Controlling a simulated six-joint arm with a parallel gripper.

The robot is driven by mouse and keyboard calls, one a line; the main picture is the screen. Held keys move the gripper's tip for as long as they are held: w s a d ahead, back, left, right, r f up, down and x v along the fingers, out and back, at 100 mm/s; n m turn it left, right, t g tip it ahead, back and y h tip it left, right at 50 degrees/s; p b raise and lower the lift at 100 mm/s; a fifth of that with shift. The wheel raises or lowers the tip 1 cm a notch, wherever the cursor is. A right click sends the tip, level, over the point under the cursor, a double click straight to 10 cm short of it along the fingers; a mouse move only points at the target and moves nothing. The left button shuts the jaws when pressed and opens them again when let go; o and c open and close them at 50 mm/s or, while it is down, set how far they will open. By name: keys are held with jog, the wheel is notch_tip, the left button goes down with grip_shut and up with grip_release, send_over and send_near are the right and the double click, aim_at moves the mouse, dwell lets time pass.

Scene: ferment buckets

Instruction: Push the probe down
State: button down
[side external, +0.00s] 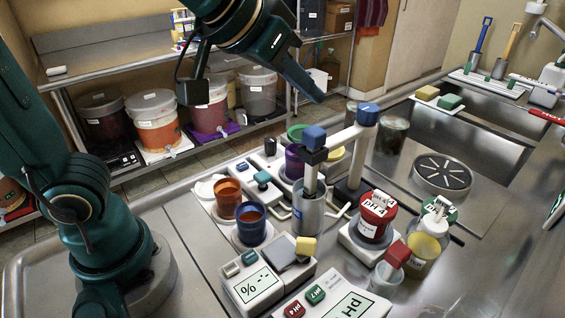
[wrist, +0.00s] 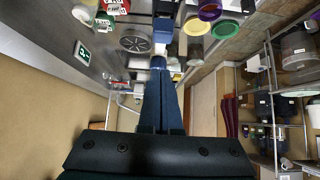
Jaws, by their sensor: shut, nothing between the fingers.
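The probe (side external: 311,180) is an upright grey rod with a blue cap (side external: 314,136) and a black collar.
Around the cup stand orange (side external: 227,197) and blue (side external: 251,222) cups, a red pH 4 jar (side external: 376,216), a yellow bottle (side external: 426,247) and a % meter (side external: 257,285). A red-topped piece (side external: 398,253) stands in a clear cup. Buckets (side external: 155,120) line the shelf behind.

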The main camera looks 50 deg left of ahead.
jog(key=v, duration=0.9)
jog(key=shift+r, duration=0.2)
dwell(0.9)
